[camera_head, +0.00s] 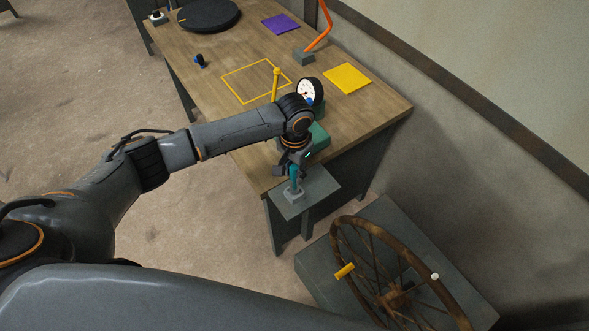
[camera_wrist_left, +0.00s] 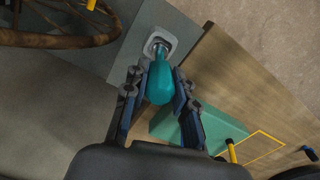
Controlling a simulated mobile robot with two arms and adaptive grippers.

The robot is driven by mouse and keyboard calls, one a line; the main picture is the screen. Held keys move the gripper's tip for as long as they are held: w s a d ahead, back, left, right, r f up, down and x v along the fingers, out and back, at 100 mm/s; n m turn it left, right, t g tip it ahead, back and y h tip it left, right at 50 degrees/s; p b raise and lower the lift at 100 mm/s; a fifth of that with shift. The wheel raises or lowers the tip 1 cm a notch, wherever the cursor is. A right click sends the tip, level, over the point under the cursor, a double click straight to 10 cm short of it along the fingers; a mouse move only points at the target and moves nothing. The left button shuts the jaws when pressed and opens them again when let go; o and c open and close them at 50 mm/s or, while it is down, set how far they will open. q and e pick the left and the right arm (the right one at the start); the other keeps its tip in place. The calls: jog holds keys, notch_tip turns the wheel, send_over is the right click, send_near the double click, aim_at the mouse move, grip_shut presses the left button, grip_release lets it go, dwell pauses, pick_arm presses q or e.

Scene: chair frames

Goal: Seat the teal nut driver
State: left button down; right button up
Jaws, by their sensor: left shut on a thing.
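The teal nut driver (camera_head: 295,178) is in my left gripper (camera_head: 293,170), over the small grey stand (camera_head: 318,187) at the table's near end. In the left wrist view the teal handle (camera_wrist_left: 160,84) lies between the two fingers of the left gripper (camera_wrist_left: 158,80), which are shut on it. The driver's far end points at a light grey holder (camera_wrist_left: 156,44) on the stand's top. The holder (camera_head: 294,195) also shows in the head view, right below the driver. I cannot tell how deep the tip sits in it. My right gripper is not in view.
A green box (camera_head: 320,136) with a dial gauge (camera_head: 311,92) and a yellow lever (camera_head: 276,84) stands beside my left wrist. A rusty spoked wheel (camera_head: 343,235) on a grey block is at the lower right. The wooden table (camera_head: 375,108) has bare room at its right.

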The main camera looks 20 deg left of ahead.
pick_arm(q)
jog(key=shift+f+b, duration=0.45)
jog(key=shift+f, duration=0.6)
jog(key=shift+f, duration=0.15)
jog(key=c, duration=1)
grip_release()
notch_tip(320, 180, up, 12)
